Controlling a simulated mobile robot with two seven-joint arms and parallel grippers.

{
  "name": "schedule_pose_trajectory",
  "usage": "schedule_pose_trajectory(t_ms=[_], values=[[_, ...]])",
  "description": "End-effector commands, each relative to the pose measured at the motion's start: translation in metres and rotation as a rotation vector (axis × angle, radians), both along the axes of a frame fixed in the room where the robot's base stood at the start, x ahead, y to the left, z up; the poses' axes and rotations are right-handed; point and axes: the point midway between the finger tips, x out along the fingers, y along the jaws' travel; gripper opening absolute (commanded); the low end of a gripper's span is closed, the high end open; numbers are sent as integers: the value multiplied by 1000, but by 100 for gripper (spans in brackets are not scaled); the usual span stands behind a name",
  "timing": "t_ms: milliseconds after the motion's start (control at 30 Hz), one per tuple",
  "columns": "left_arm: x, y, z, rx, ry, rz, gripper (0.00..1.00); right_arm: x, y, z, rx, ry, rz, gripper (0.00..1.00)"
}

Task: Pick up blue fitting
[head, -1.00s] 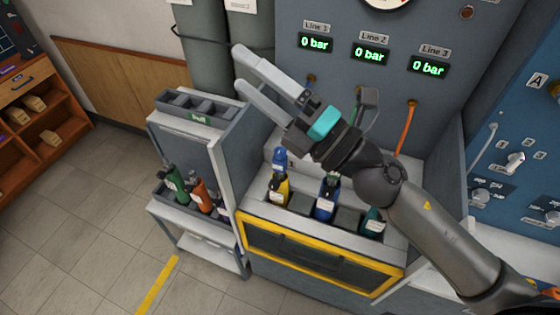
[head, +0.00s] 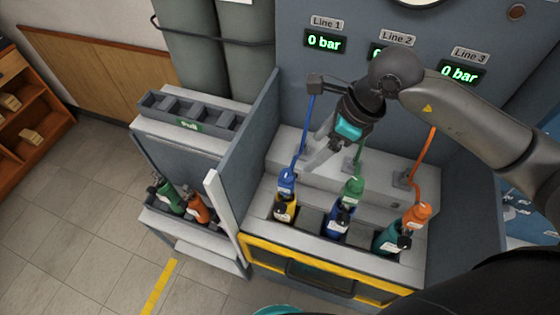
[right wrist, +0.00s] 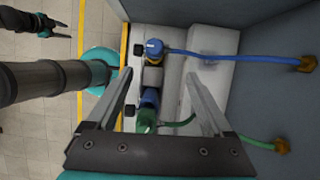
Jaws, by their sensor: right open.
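The blue fitting (head: 287,182) sits on top of the yellow bottle (head: 285,207), with a blue hose running up from it to the wall. My right gripper (head: 309,160) is open and empty, above and to the right of the fitting, its fingers pointing down-left. In the right wrist view the blue fitting (right wrist: 154,48) lies beyond the fingertips, not between them, with its hose going right. My left gripper (right wrist: 66,29) shows small at the top left of that view, its two fingers apart and empty. It is not in the head view.
A green fitting (head: 353,188) on a blue bottle and an orange fitting (head: 416,215) on a teal bottle stand to the right, each with a hose. A grey divider panel (head: 250,150) stands left of the bottles. A cart with a compartment tray (head: 190,124) is further left.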

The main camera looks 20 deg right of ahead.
Motion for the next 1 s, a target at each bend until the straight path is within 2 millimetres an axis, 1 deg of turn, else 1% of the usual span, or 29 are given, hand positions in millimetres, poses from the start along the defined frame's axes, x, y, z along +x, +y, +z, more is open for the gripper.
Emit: schedule_pose_trajectory(t_ms=[67, 167, 200, 300, 333, 433, 500, 600, 733, 833, 1000], values=[[-5, 0, 1, 1, 7, 0, 50, 0, 2, -7, -2, 6, 0, 85], [-32, 1, 1, 3, 48, 1, 50, 3, 8, -22, 0, 8, -1, 85], [-44, 2, 1, 5, 69, 1, 50, 5, 12, -30, 2, 8, 0, 85], [-62, 3, 2, 8, 98, 0, 50, 9, 19, -51, 1, 8, -1, 85], [-64, 3, 3, 8, 102, 0, 50, 11, 21, -56, 3, 8, -1, 85], [-64, 3, 4, 8, 101, 0, 50, 15, 27, -73, 1, 5, -1, 85], [-60, 3, 4, 7, 95, 0, 50, 17, 30, -81, 2, 5, -2, 85], [-49, 2, 5, 5, 77, 0, 50, 18, 32, -89, 1, 3, 0, 85], [-34, 1, 7, 3, 51, 0, 50, 19, 34, -94, 0, 4, 0, 85], [-32, 1, 9, 2, 49, 0, 50, 20, 39, -101, 3, 5, -1, 85], [-36, 1, 14, 3, 55, 0, 50, 23, 51, -120, 3, 5, -2, 85]])
